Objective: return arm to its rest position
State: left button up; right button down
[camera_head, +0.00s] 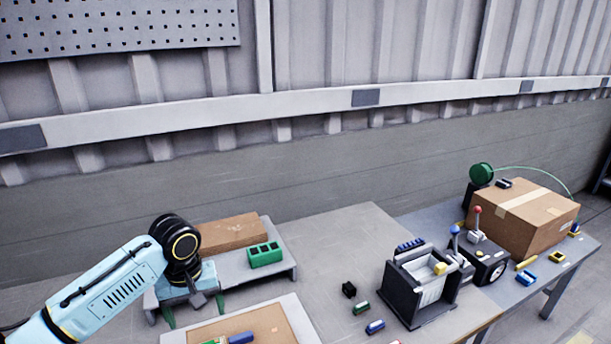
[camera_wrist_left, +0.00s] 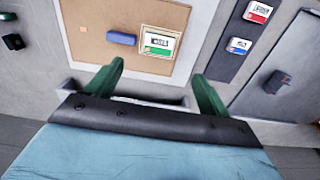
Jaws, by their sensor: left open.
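My left arm (camera_head: 110,290) comes in from the lower left of the head view, light blue with a black wrist joint. My left gripper (camera_head: 194,308) has green fingers that point down near the left side of the table. In the left wrist view the two green fingers of the left gripper (camera_wrist_left: 157,70) stand wide apart with nothing held between them. Beyond them lies a brown board (camera_wrist_left: 85,55) with a blue item (camera_wrist_left: 121,38) and a green-and-white card (camera_wrist_left: 160,42). My right gripper is not in view.
A raised grey shelf (camera_head: 283,262) carries a brown box (camera_head: 230,232) and a green block with holes (camera_head: 265,254), close to my left wrist. A black bin (camera_head: 405,298) and a cardboard box (camera_head: 525,218) stand to the right. The table's back middle is clear.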

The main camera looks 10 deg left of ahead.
pick_arm(q)
jog(key=s+d+f+m+t+h, duration=0.2)
jog(key=s+d+f+m, duration=0.5)
jog(key=s+d, duration=0.55)
jog(key=s+a+r+m+t+y, duration=0.1)
jog(key=s+a, duration=0.2)
jog(key=s, duration=0.4)
jog(key=s+a+t+y, duration=0.1)
jog(key=s+a, duration=0.2)
jog(key=s, duration=0.3)
notch_tip(320, 180, down, 30)
jog(key=s+g+b, duration=0.2)
jog(key=b, duration=0.2)
jog(key=s+a+f+g+b, duration=0.1)
jog(key=s+a+f+b, duration=0.1)
jog(key=s+f, duration=1.4)
jog(key=shift+s+a+f+b, duration=0.15)
jog(key=shift+a+f+b, duration=0.2)
jog(key=shift+f+b, duration=0.35)
